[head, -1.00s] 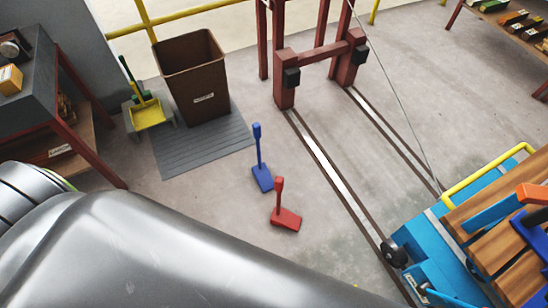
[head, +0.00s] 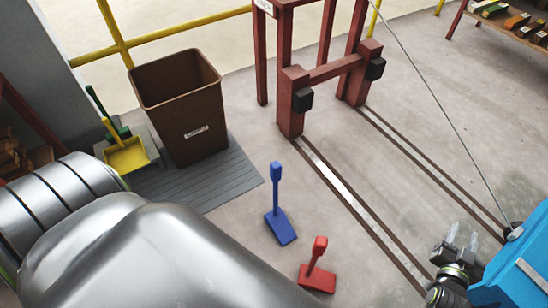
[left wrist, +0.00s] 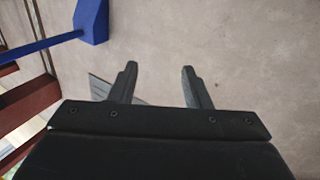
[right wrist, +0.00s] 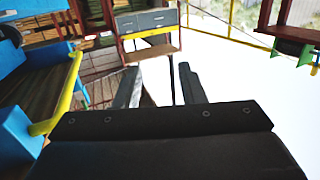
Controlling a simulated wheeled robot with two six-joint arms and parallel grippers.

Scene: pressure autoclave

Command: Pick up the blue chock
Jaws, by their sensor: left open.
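The blue chock (head: 281,227) rests on the concrete floor in the head view, its handle standing upright. A similar red chock (head: 317,279) stands just below and right of it. In the left wrist view the blue chock (left wrist: 90,22) is at the top left edge, partly cut off, its handle reaching left. My left gripper (left wrist: 160,68) is open and empty, with the chock beyond and left of its fingertips, apart from them. The left gripper does not show in the head view. My right gripper (head: 463,237) is open and empty beside the blue cart; its fingers also show in the right wrist view (right wrist: 160,75).
A brown bin (head: 185,118) stands on a grey mat (head: 228,180), beside a yellow dustpan (head: 126,157). Floor rails (head: 345,185) run from a red frame (head: 292,110). The blue cart (head: 515,268) is at lower right. Floor around the chocks is clear.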

